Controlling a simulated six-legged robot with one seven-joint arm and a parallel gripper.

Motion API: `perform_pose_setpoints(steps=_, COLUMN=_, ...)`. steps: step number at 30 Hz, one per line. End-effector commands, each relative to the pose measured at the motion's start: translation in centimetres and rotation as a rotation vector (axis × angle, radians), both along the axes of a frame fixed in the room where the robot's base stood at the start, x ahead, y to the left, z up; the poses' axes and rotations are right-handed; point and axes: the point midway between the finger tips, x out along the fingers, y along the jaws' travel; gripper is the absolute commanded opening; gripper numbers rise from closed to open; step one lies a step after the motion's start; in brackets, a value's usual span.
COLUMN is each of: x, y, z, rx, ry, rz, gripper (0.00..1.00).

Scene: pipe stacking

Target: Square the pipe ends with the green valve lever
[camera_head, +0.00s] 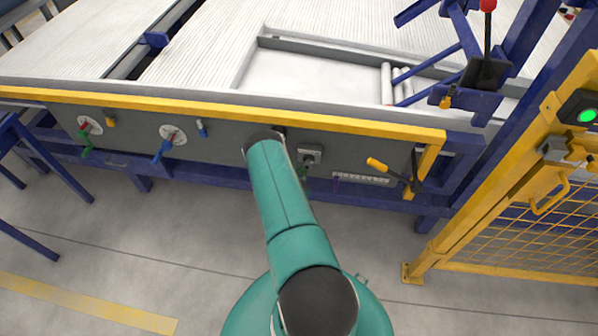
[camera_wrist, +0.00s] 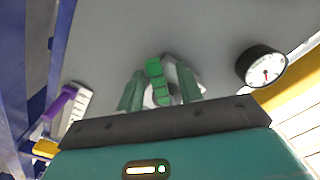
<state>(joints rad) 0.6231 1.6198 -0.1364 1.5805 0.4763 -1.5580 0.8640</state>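A green lever (camera_wrist: 158,82) stands on a pale round base in the wrist view, on the grey panel. My gripper (camera_wrist: 158,88) is open, with one green finger on each side of the lever. Gaps show between the lever and both fingers; how deep it sits between them is hard to tell. Another green lever (camera_head: 86,150) hangs from a round plate at the panel's left.
A round dial gauge (camera_wrist: 264,68) sticks out right of my gripper. A purple handle (camera_wrist: 60,103) is at the left. The panel (camera_head: 228,150) also bears a blue lever (camera_head: 162,152) and a yellow-tipped handle (camera_head: 378,165). A yellow mesh gate (camera_head: 530,225) stands at the right.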

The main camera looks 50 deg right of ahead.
Motion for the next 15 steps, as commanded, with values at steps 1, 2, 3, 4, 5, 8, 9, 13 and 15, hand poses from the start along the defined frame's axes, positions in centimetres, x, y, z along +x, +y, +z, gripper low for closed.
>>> perform_pose_setpoints(steps=1, x=0.0, y=0.0, z=0.0, rx=-0.001, ry=0.001, rz=-0.001, gripper=0.35)
perform_pose_setpoints(steps=2, x=0.0, y=-0.1, z=0.0, rx=-0.001, ry=0.001, rz=-0.001, gripper=0.35)
perform_pose_setpoints(steps=3, x=0.0, y=-0.1, z=0.0, rx=-0.002, ry=0.0, rz=-0.001, gripper=0.35)
perform_pose_setpoints(steps=4, x=-0.1, y=-0.1, z=0.0, rx=-0.002, ry=0.0, rz=-0.001, gripper=0.35)
perform_pose_setpoints(steps=5, x=-0.1, y=-0.1, z=0.0, rx=-0.002, ry=0.001, rz=-0.001, gripper=0.35)
perform_pose_setpoints(steps=8, x=-0.1, y=0.0, z=0.1, rx=-0.002, ry=0.001, rz=-0.001, gripper=0.35)
perform_pose_setpoints(steps=9, x=-0.2, y=0.1, z=0.0, rx=-0.002, ry=0.001, rz=-0.002, gripper=0.35)
perform_pose_setpoints(steps=13, x=-0.8, y=1.4, z=0.0, rx=-0.001, ry=0.003, rz=-0.001, gripper=0.35)
perform_pose_setpoints(steps=15, x=-1.4, y=2.5, z=0.0, rx=-0.001, ry=0.003, rz=-0.001, gripper=0.35)
